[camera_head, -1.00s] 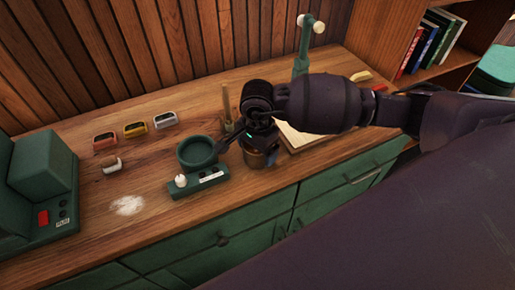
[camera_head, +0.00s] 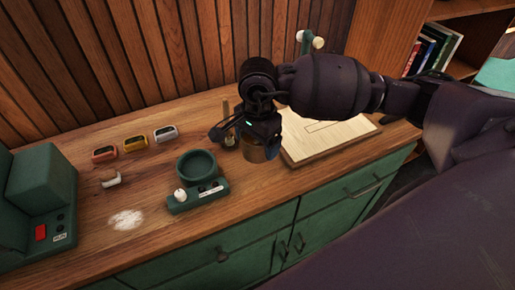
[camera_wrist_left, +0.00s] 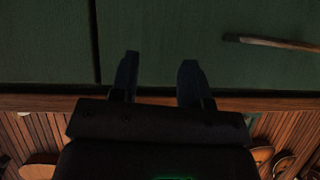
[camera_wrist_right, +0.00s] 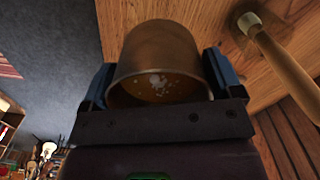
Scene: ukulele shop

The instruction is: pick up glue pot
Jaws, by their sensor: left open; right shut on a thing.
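The glue pot (camera_head: 256,153) is a small brown metal pot at the front right of the workbench in the head view. My right gripper (camera_head: 250,138) is shut on it, partly hiding its upper part. In the right wrist view the pot (camera_wrist_right: 165,48) sits between the two blue fingers (camera_wrist_right: 160,80), one on each side. Amber glue with pale specks shows inside. It appears raised slightly above the bench. My left gripper (camera_wrist_left: 158,75) is open and empty, facing a green cabinet front (camera_wrist_left: 200,40). It is not seen in the head view.
A green scale (camera_head: 197,190) with a round dish stands left of the pot. A board with a pale sheet (camera_head: 325,137) lies to its right. A wooden-handled tool (camera_wrist_right: 285,60) stands close by.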

